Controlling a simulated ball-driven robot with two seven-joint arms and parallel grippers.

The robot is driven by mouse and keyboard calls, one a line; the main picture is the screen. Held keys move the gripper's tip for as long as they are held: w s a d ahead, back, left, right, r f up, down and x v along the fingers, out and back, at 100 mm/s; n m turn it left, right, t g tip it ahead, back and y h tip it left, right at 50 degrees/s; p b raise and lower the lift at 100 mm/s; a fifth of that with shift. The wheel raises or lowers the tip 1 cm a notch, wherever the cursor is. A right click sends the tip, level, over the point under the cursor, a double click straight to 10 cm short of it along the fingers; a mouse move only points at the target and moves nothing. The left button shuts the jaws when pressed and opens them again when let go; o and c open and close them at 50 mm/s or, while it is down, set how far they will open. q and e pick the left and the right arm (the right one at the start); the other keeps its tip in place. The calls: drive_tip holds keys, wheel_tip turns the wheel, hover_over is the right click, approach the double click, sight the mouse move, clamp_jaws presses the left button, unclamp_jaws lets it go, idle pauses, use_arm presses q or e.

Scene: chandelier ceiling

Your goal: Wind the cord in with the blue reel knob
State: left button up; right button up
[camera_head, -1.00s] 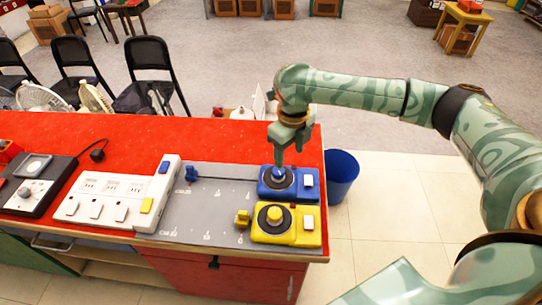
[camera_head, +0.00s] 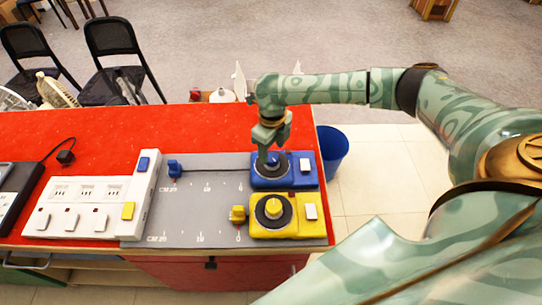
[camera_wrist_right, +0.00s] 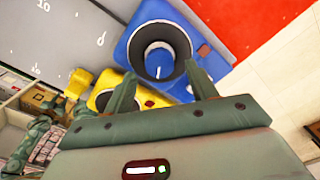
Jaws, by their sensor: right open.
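The blue reel (camera_head: 270,180) sits at the back right of the grey mat (camera_head: 205,220). Its round blue knob (camera_wrist_right: 158,62) stands in a dark ring and carries a white mark, seen in the right wrist view. My right gripper (camera_wrist_right: 162,85) is open, its fingers apart on the near side of the knob, with nothing between them. In the head view the right gripper (camera_head: 264,158) is at the knob and partly hides it; I cannot tell whether it touches. A blue plug-like piece (camera_head: 174,168) lies at the mat's far left mark. My left gripper is not in view.
A yellow reel (camera_head: 285,226) with a yellow knob and a yellow plug-like piece (camera_head: 237,214) is just in front. A white power strip (camera_head: 85,205) lies left of the mat. A blue bin (camera_head: 332,150) stands on the floor right of the red table (camera_head: 130,125).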

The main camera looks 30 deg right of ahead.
sight(272, 160)
drive_tip(key=shift+f, duration=1.45)
